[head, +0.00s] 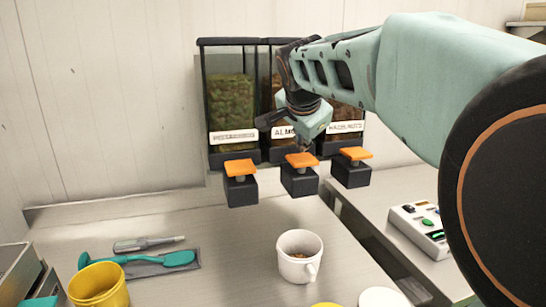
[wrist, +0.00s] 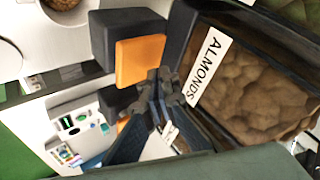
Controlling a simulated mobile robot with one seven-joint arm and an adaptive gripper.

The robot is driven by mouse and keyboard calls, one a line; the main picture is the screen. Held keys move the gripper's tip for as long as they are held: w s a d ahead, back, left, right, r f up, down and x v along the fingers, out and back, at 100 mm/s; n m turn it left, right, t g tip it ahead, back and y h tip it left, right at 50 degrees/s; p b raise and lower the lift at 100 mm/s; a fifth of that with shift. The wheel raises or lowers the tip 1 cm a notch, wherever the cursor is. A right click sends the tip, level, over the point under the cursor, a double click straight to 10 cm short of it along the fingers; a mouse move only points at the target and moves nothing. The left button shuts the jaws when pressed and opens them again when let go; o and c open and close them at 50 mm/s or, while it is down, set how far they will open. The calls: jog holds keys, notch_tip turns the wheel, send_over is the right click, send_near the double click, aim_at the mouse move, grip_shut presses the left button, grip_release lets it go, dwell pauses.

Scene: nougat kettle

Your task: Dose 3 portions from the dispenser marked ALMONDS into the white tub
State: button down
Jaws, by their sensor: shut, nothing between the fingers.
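The ALMONDS dispenser (head: 283,133) is the middle of three, its label partly hidden by my gripper; in the wrist view its label (wrist: 208,70) reads clearly beside brown contents. Its orange push plate (head: 300,160) sits on a dark block in front, and shows in the wrist view (wrist: 140,61). My gripper (head: 304,148) is shut and empty, pointing down just above that plate; I cannot tell whether it touches. Its fingertips show in the wrist view (wrist: 162,84) beside the plate. A white handled vessel (head: 297,268), apparently the tub, stands below with brown pieces inside.
Dispensers with orange plates flank it on the left (head: 240,168) and right (head: 356,153). A yellow tub (head: 98,286), teal spoon (head: 178,259) and grey-handled tool (head: 148,243) are at left. A button box (head: 420,228) stands at right. A white round thing (head: 383,298) is at the bottom edge.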

aim_at(302, 159)
jog(key=shift+r+p, duration=1.65)
jog(key=shift+r, duration=0.85)
dwell(0.6)
